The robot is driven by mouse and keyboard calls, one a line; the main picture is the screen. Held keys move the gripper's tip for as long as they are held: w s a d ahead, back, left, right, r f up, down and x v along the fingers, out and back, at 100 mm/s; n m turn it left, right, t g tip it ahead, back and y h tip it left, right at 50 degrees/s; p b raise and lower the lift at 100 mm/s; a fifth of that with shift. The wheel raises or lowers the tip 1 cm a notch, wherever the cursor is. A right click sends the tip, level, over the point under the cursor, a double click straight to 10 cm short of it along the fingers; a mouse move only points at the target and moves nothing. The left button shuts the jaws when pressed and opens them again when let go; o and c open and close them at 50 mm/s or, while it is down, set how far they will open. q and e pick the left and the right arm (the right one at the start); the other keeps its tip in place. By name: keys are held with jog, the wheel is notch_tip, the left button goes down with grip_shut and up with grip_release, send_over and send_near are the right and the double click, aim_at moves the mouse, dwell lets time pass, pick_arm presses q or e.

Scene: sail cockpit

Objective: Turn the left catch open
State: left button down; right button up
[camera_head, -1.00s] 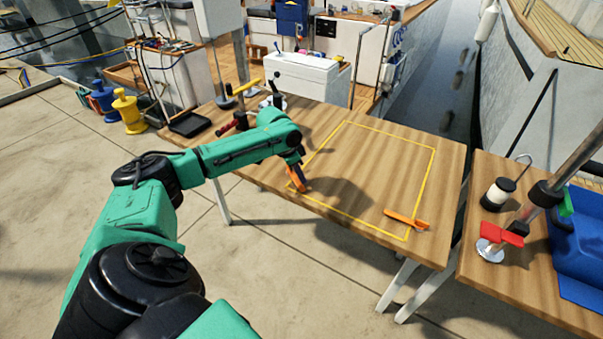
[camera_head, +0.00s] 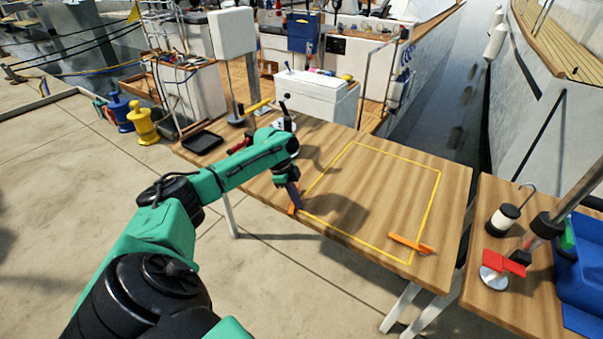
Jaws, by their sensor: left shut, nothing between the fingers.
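My left gripper (camera_head: 294,203) hangs low over the near edge of the wooden table (camera_head: 390,190), just left of the yellow outlined area. Its fingers look orange and are shut with nothing between them. Whether the tips touch the table is unclear. I cannot pick out the left catch with certainty. A white box (camera_head: 318,98) with a pale lid stands behind the table, but no catch on it is clear at this size. My right gripper is not in view.
An orange bar (camera_head: 410,244) lies at the outline's near right corner. A black tray (camera_head: 202,142) and a red-handled tool (camera_head: 242,142) lie at the table's left end. A second table with a red-topped fitting (camera_head: 504,264) stands right. The outlined area is otherwise clear.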

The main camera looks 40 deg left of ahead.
pick_arm(q)
jog(key=shift+s+a+m+g, duration=0.3)
jog(key=shift+a+m, duration=0.15)
jog(key=shift+m, duration=0.55)
jog(key=shift+s+a, duration=0.15)
jog(key=shift+a, duration=0.15)
